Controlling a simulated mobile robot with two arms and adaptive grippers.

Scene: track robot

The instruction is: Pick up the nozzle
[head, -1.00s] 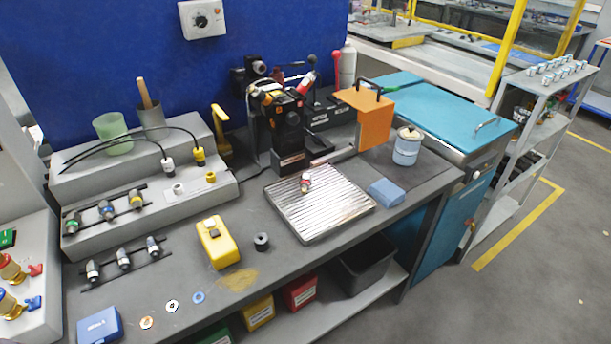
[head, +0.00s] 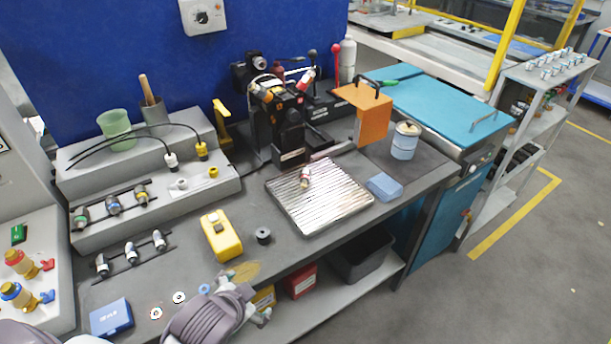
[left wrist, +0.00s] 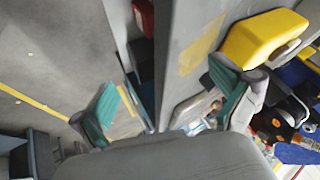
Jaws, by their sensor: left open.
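A small fitting, white with a red part, lies on the ribbed metal tray (head: 335,205); it is likely the nozzle (head: 305,174), though too small to make out in detail. Several similar metal fittings (head: 131,252) sit in holders on the left of the bench. My left gripper (head: 252,300) is at the bench's front edge, below and left of the tray, well apart from the fitting. In the left wrist view its teal-padded fingers (left wrist: 170,105) are spread with nothing between them. My right gripper is not in view.
Bins, one red (head: 301,279), sit on the shelf below.

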